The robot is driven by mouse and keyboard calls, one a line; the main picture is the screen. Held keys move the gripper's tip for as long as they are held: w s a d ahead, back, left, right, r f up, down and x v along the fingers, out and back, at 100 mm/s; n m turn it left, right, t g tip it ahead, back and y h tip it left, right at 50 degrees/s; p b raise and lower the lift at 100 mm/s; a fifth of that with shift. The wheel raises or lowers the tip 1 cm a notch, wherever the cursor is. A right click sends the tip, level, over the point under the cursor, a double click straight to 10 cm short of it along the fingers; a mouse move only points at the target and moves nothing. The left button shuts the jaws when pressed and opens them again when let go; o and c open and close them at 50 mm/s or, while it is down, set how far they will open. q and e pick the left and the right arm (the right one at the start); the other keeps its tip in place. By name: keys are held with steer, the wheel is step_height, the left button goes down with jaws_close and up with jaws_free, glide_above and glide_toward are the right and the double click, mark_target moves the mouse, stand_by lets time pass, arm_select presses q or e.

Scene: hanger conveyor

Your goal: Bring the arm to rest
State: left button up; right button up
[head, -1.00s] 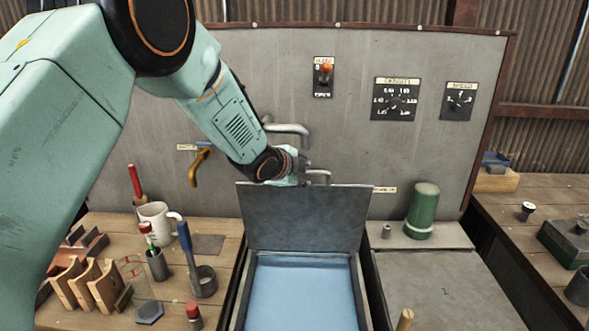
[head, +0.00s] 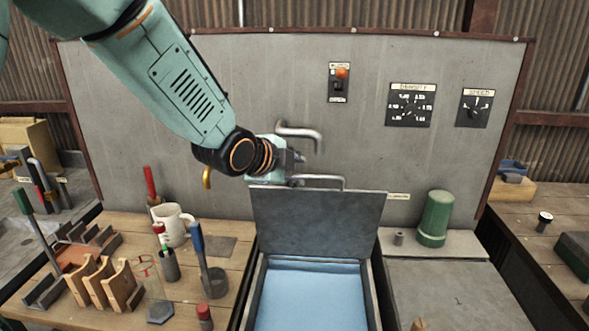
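My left arm comes in from the upper left in the head view. Its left gripper (head: 294,159) is in front of the grey panel (head: 210,95), above the raised lid (head: 318,220). It is seen from behind and the side, close to a bent grey bar (head: 303,132) and a lower grey bar (head: 325,179). I cannot tell whether it touches either, and its finger gap is hidden. I see nothing held in it. My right gripper is not in view.
Below the lid is an open box with a blue bed (head: 312,297). A mug (head: 173,228), wooden rack (head: 103,285) and several tools stand on the left bench. A green cylinder (head: 436,217) stands at right. Switch (head: 339,82) and dials (head: 410,105) are on the panel.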

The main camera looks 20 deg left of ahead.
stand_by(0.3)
arm_select(q)
steer(key=s+f+n+g+b, duration=0.1)
steer(key=s+f+n+b, duration=0.3)
steer(key=f, duration=0.6)
steer(key=s+f+n+g+y+b, duration=0.1)
steer(key=s+f+n+g+b, duration=0.1)
steer(key=s+f+n, duration=0.65)
steer(key=s+f+n+g+b, duration=0.1)
steer(key=s+f+n+b, duration=0.2)
steer(key=f, duration=0.9)
steer(key=s+f+n+g+y+b, duration=0.1)
steer(key=s+f+g+b, duration=0.6)
steer(key=s+f, duration=1.9)
steer(key=s+n+b, duration=0.1)
steer(key=b, duration=0.3)
steer(key=shift+a, duration=0.15)
